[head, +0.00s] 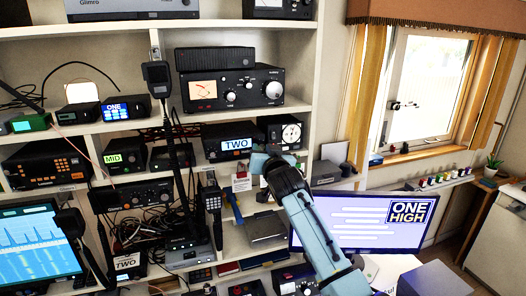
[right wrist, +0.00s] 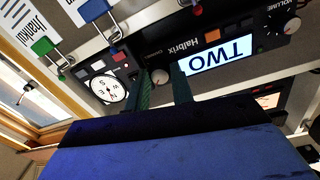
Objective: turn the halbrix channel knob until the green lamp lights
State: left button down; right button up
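The Halbrix radio (head: 227,141) sits on the middle shelf, its blue-white display reading TWO. In the right wrist view, which is upside down, its name and the display (right wrist: 215,55) show clearly. The channel knob (right wrist: 160,76) is a small pale round knob beside the display. My right gripper (right wrist: 161,88) is open, with one teal finger on each side of the knob; I cannot tell whether they touch it. In the head view my right gripper (head: 258,160) is just below the radio's right end and hides the knob. I see no lit green lamp on this radio. My left gripper is out of view.
A compass unit (head: 283,133) stands right beside the Halbrix radio, close to the gripper. A volume knob (right wrist: 292,24) is at the radio's other end. Hanging tags (head: 241,181) are below the shelf. A monitor (head: 362,222) shows ONE HIGH. Other radios and cables fill the cubbies at left.

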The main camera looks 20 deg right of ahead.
jog(key=shift+c, duration=1.1)
jog(key=shift+n, duration=0.3)
jog(key=n+p, duration=0.1)
jog(key=n, duration=0.3)
jog(key=shift+d+f+n+p, duration=0.1)
jog(key=shift+n+p, duration=0.25)
jog(key=shift+n, duration=1.85)
jog(key=o, duration=1)
